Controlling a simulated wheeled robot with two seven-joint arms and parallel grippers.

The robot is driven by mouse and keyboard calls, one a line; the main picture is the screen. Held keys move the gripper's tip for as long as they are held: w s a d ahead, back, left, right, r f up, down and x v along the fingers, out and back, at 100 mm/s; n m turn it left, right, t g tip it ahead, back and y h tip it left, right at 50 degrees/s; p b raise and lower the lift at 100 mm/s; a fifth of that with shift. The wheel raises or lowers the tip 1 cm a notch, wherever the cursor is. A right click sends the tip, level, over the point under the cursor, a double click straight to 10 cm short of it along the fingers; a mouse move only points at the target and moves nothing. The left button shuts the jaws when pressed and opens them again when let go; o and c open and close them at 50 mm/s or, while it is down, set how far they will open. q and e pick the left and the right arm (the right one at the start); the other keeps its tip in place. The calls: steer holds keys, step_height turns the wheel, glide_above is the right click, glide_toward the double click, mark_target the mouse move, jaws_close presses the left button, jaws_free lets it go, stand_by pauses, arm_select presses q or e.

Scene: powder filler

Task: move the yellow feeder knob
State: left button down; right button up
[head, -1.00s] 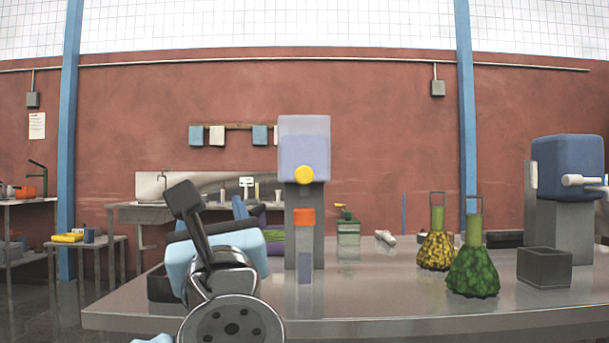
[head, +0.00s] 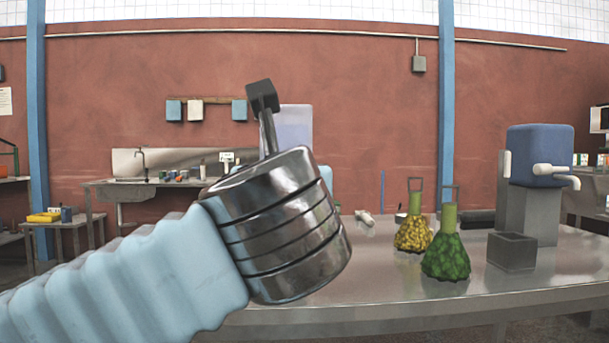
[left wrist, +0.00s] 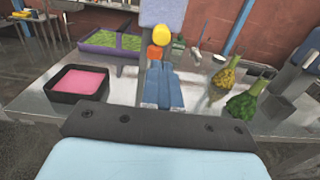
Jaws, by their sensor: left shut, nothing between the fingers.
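The yellow feeder knob (left wrist: 164,35) is a round yellow piece on the front of the pale lilac feeder (left wrist: 163,12), above an orange part (left wrist: 154,53). My left gripper (left wrist: 161,72) is shut and empty; in the left wrist view its blue fingers point toward the feeder, with the knob just beyond the tips. I cannot tell the exact gap, but the knob looks clear of the fingers. In the head view my left forearm and wrist cover the knob and most of the feeder; only the feeder's top (head: 294,125) shows. My right gripper is in neither view.
A black tray with a pink surface (left wrist: 80,82) and a purple tray of green material (left wrist: 112,42) lie left of the feeder. A yellow flask (head: 412,236) and a green flask (head: 446,258) stand right of it, near a grey open box (head: 512,251) and a blue-topped machine (head: 540,155).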

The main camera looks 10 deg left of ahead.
arm_select(q)
steer(key=p+x, duration=0.1)
steer(key=x, duration=0.8)
steer(key=shift+w+p, duration=0.3)
steer(key=shift+w, duration=0.1)
steer(key=shift+a, duration=0.15)
steer(key=p+x, duration=0.1)
steer(key=x, duration=0.2)
steer(key=shift+w, duration=0.25)
steer(key=shift+w+a, duration=0.2)
steer(key=shift+w, duration=0.05)
